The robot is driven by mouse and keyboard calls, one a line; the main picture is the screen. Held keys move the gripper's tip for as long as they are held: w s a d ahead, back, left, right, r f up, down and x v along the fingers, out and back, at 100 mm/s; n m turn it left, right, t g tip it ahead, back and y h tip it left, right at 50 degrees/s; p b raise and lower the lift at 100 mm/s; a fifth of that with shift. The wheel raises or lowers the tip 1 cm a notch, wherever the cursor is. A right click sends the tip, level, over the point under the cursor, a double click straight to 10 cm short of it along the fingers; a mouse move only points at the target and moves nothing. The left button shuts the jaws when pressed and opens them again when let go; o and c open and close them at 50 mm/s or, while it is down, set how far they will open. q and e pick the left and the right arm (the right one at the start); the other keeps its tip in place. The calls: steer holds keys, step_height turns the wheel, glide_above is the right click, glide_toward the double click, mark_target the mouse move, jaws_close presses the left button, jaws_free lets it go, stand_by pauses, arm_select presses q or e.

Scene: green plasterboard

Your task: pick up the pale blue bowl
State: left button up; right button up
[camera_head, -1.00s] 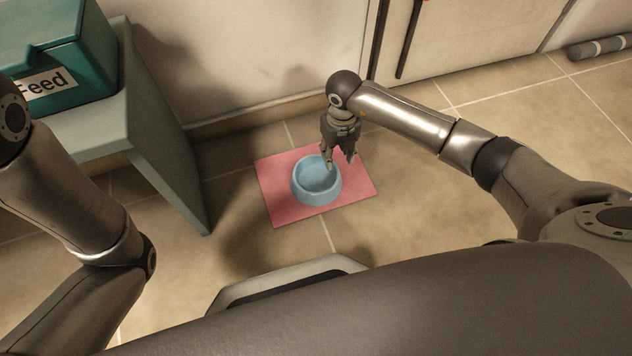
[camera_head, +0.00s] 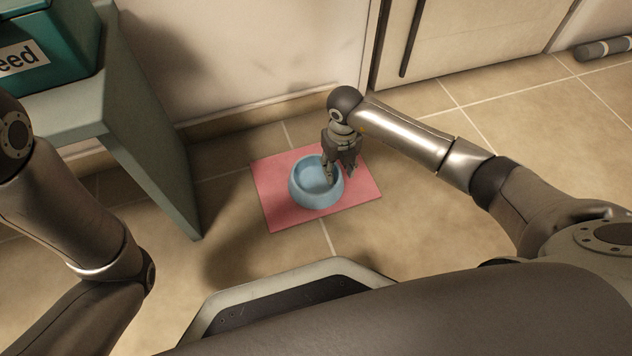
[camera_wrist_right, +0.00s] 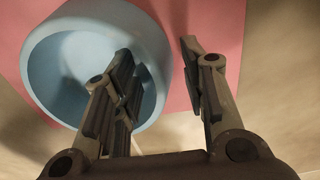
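The pale blue bowl (camera_head: 304,190) stands upright on a pink mat (camera_head: 272,212) on the floor, and it looks empty. It also shows in the right wrist view (camera_wrist_right: 42,75) at the upper left. My right gripper (camera_head: 341,174) is at the bowl's right rim with its fingers pointing down. In the right wrist view my right gripper (camera_wrist_right: 160,55) is open, one finger over the bowl's inside and the other outside over the mat. The bowl's wall lies between them; contact cannot be told. My left arm shows at the left edge, its gripper out of view.
A grey-green bench (camera_head: 150,140) stands at the left with a teal feed box (camera_head: 45,45) on it. A wall and a pale cabinet door (camera_head: 470,40) close off the back. A grey cylinder (camera_head: 603,47) lies at the far right. Floor right of the mat is clear.

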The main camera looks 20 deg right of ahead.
jaws_close()
steer(key=shift+r, duration=0.15)
